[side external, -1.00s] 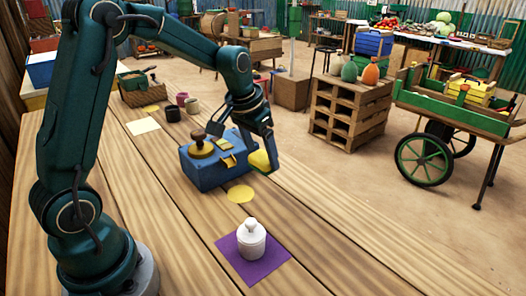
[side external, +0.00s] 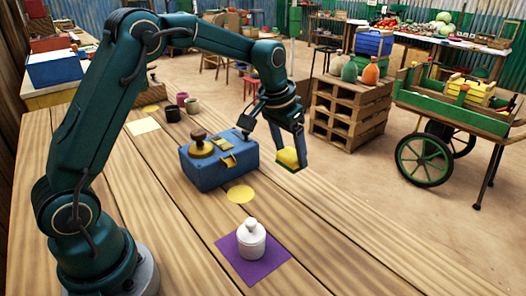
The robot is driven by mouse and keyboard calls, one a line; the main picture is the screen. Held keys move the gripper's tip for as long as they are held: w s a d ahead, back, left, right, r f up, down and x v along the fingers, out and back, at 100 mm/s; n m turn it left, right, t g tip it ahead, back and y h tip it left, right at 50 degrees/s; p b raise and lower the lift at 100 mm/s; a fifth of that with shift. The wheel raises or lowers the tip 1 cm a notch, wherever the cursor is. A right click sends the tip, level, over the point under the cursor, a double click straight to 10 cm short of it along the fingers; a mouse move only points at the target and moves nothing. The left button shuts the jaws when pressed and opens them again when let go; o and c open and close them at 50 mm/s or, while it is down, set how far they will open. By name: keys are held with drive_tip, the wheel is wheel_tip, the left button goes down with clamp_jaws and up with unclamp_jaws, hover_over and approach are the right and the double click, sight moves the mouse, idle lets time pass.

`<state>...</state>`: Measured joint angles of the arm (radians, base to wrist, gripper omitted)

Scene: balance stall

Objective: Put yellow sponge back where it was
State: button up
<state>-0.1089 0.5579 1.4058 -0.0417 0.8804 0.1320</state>
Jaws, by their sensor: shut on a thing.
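My gripper (side external: 272,148) is shut on the yellow sponge (side external: 289,158), which shows tilted between the fingers. It is held in the air to the right of the blue box (side external: 222,167), near the table's right edge. The blue box carries a brass pan with a dark knob (side external: 199,143) and a small yellow piece (side external: 229,161) on its front. A flat yellow disc (side external: 240,194) lies bare on the table in front of the box. A pale square (side external: 143,126) also lies bare farther back on the left.
A white lidded jar (side external: 251,240) stands on a purple square (side external: 278,256) at the front. Small cups (side external: 192,105) stand at the back of the wooden table (side external: 170,235). A crate stack (side external: 348,115) stands beyond the table.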

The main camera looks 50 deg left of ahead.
drive_tip(key=w+d+f, duration=0.1)
drive_tip(key=d, duration=0.1)
drive_tip(key=d+f, duration=0.2)
drive_tip(key=w+d+f, duration=0.1)
drive_tip(key=d+f, duration=0.1)
drive_tip(key=d, duration=0.1)
drive_tip(key=shift+w+d, duration=0.1)
drive_tip(key=shift+w, duration=0.25)
drive_tip(key=shift+f, duration=1.8)
drive_tip(key=shift+f, duration=0.1)
drive_tip(key=o, duration=1.2)
drive_tip(key=shift+o, duration=0.2)
drive_tip(key=v, duration=1.2)
drive_tip(key=s+a+r+t, duration=0.1)
drive_tip(key=s+r, duration=0.2)
drive_tip(key=s, duration=0.3)
drive_tip(key=s+a+r, duration=0.1)
drive_tip(key=s+r, duration=0.2)
drive_tip(key=s, duration=0.2)
drive_tip(key=s+a+f+t, duration=0.1)
drive_tip(key=s+f, duration=0.2)
drive_tip(key=s, duration=0.9)
drive_tip(key=shift+a, duration=0.3)
